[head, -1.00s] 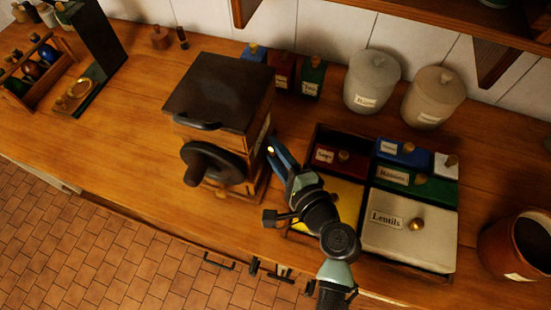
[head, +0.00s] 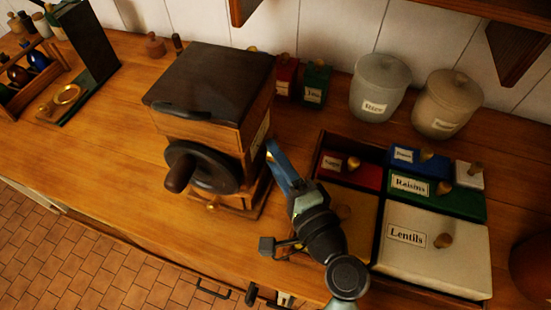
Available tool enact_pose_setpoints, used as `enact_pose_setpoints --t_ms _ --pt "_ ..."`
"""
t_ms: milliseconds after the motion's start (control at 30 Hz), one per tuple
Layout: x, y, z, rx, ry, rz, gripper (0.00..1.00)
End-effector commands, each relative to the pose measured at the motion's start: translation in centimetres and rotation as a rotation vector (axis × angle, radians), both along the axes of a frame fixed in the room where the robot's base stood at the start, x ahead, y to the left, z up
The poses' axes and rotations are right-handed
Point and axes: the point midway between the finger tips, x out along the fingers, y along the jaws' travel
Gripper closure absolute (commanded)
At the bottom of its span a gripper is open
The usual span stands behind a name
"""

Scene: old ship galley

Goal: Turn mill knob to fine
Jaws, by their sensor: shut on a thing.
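The mill (head: 208,100) is a wooden box with a dark top, standing on the counter left of centre. A black wheel (head: 203,167) with a dark handle is on its front, and a small brass drawer knob (head: 212,206) sits low down. A pale label (head: 261,134) shows on its right side. My gripper (head: 270,152) is against that right side, its blue fingers shut on a small brass-coloured piece there, which looks like the mill knob. The fingers mostly hide it, and its setting cannot be read.
A dark tray (head: 430,289) of labelled boxes, including Lentils (head: 425,258) and Raisins (head: 405,186), stands close right of my gripper. Two lidded jars (head: 381,85) are behind it.

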Motion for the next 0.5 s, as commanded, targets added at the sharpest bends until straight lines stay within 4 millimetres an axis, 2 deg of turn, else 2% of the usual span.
enact_pose_setpoints --t_ms 167,200,333,367,500 --pt "0.01 -0.05 0.01 -0.002 0.0 -0.001 1.0" --pt "0.01 -0.05 0.01 -0.002 0.0 -0.001 0.55" --pt "0.0 -0.05 0.0 -0.002 0.0 -0.001 0.32" --pt "0.0 -0.05 0.0 -0.002 0.0 -0.001 0.29" --pt "0.0 -0.03 0.0 -0.001 0.0 -0.001 0.29"
